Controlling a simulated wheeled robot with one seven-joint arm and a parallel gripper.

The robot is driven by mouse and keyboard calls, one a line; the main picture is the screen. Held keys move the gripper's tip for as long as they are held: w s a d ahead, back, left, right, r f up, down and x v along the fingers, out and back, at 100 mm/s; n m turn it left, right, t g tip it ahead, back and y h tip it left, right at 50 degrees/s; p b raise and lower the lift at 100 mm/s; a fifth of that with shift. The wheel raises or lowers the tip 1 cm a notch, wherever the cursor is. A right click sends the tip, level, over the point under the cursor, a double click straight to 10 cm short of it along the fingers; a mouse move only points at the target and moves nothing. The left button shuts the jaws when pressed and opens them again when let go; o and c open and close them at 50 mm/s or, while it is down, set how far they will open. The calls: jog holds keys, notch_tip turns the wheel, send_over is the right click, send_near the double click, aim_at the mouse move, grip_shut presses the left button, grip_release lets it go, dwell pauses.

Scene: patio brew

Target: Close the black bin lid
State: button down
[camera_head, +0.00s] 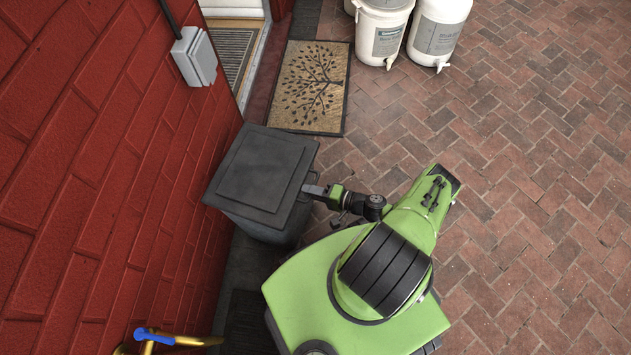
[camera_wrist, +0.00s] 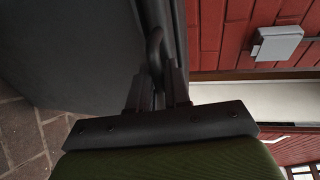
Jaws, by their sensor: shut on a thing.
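The black bin (camera_head: 264,222) stands against the red brick wall. Its lid (camera_head: 262,175) lies flat over the top and looks shut or very nearly so; I cannot tell whether a small gap is left at the rim. My gripper (camera_head: 312,190) is at the bin's right side, at the lid's edge. In the wrist view my gripper's fingers (camera_wrist: 160,92) are closed around a thin dark handle (camera_wrist: 154,48) on the bin. The bin's dark side (camera_wrist: 75,50) fills the left of that view.
A doormat with a tree pattern (camera_head: 310,87) lies behind the bin by the doorway. White buckets with taps (camera_head: 381,30) stand at the top. A grey wall box (camera_head: 195,56) is on the brick wall. A brass tap with a blue handle (camera_head: 155,336) is at lower left. Open paving lies to the right.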

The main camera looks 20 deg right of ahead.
jog(key=shift+s+f, duration=0.2)
jog(key=shift+f, duration=0.25)
jog(key=shift+a, duration=0.1)
jog(key=c, duration=1.2)
grip_release()
jog(key=shift+f, duration=0.1)
jog(key=shift+c, duration=0.2)
jog(key=shift+w, duration=0.1)
